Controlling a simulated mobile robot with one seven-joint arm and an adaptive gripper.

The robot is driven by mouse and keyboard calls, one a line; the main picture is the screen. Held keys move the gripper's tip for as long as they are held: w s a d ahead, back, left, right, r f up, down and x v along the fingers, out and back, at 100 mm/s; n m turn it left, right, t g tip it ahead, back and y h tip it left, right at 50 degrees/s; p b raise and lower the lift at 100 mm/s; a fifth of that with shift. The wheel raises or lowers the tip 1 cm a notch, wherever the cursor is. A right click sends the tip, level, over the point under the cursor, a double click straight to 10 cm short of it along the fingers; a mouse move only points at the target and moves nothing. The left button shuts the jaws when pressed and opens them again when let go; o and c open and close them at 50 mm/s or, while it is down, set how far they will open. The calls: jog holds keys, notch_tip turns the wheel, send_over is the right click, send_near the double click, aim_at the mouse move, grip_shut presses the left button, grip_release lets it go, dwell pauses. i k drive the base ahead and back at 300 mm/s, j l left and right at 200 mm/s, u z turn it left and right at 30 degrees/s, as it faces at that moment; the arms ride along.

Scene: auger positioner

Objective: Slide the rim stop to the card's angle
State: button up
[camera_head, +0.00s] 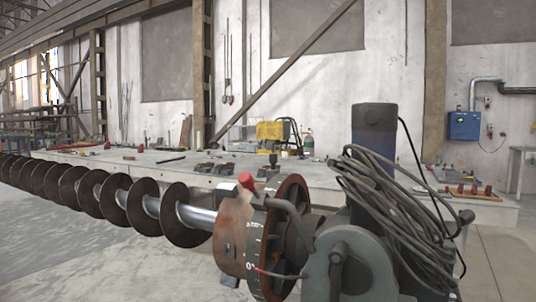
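The auger (118,205) lies level, its dark flights on a shiny shaft running from the left to the positioner. The positioner's round rusty wheel (290,225) has a dark graduated rim (254,256) with white marks; a "0" is readable low on it, and the other figures are too small to be sure of. A red knob (246,180) sits at the top of the rim, and it may be the rim stop. A thin red pointer (272,273) lies near the "0". I cannot make out the card. My gripper is not in view.
The grey motor housing (350,265), a dark upright motor (375,145) and coiled cables (385,195) crowd the right of the wheel. Behind stands a long bench (130,162) with loose tools, a yellow box (272,130) and a wooden tray with red pieces (470,192). Floor is open at lower left.

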aim_at(273, 157)
jog(key=i+j+z, duration=0.1)
jog(key=j, duration=0.25)
jog(key=i+j+z, duration=0.1)
jog(key=j, duration=0.3)
jog(key=i+j+z, duration=0.1)
jog(key=j, duration=0.3)
jog(key=i+j+z, duration=0.1)
jog(key=j, duration=0.3)
jog(key=i+j+z, duration=0.1)
jog(key=j, duration=0.3)
jog(key=i, duration=0.1)
